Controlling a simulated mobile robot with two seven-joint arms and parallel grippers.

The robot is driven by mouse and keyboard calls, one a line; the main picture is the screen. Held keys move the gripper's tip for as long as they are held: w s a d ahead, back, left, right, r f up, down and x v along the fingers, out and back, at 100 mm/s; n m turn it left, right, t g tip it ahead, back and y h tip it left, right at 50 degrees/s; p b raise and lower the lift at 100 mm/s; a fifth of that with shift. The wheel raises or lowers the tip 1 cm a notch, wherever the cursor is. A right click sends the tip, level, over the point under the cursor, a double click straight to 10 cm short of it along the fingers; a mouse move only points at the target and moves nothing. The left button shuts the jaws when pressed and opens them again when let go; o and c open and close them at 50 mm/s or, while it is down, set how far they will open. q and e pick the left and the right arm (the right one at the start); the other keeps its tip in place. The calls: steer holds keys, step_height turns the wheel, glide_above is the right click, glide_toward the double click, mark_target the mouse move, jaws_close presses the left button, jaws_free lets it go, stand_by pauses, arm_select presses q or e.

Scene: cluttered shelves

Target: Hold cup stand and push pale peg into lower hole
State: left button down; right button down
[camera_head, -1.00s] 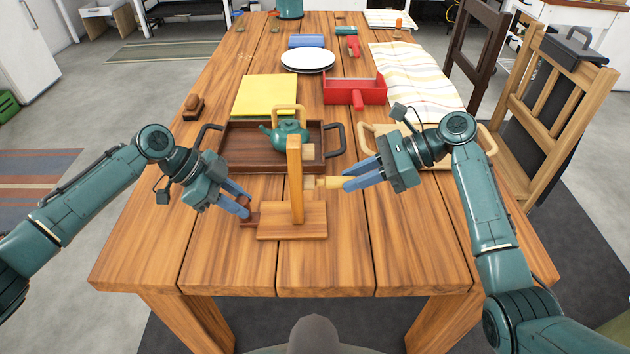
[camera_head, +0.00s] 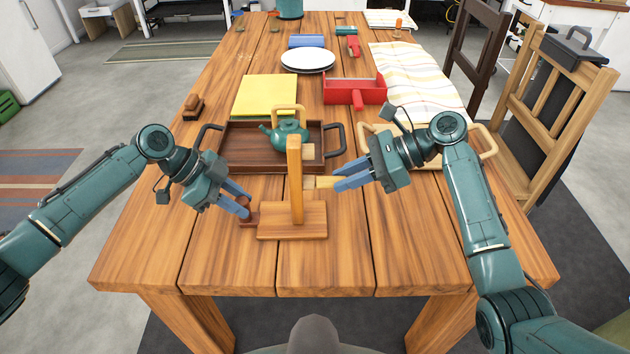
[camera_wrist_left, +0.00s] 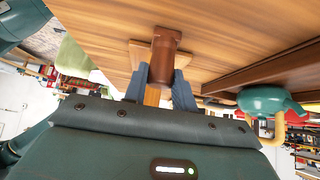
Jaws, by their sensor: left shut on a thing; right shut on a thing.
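The wooden cup stand (camera_head: 295,188) stands upright on the table, with a flat base and a tall post. A dark brown block (camera_head: 249,217) sits at the left edge of its base. My left gripper (camera_head: 246,208) is shut on that block; the left wrist view shows the brown piece (camera_wrist_left: 165,45) between the fingers. My right gripper (camera_head: 336,184) is shut on the pale peg (camera_head: 325,182), held level to the right of the post. The peg's left end meets a pale block (camera_head: 309,182) low on the post. Another pale block (camera_head: 309,151) shows higher up. The holes are hidden.
A brown tray (camera_head: 235,165) with a green teapot (camera_head: 286,131) lies just behind the stand. A yellow mat (camera_head: 265,94), a red box (camera_head: 352,94) and white plates (camera_head: 308,60) lie further back. The table's front is clear.

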steer(key=shift+a, duration=0.2)
stand_by(0.4)
steer(key=c, duration=1.2)
jaws_free()
steer(key=shift+d, duration=0.15)
steer(key=v, duration=1.1)
steer(key=shift+d+r, duration=0.25)
steer(key=shift+d, duration=0.1)
arm_select(q)
steer(key=c, duration=1.1)
jaws_free()
steer(key=shift+o, duration=0.2)
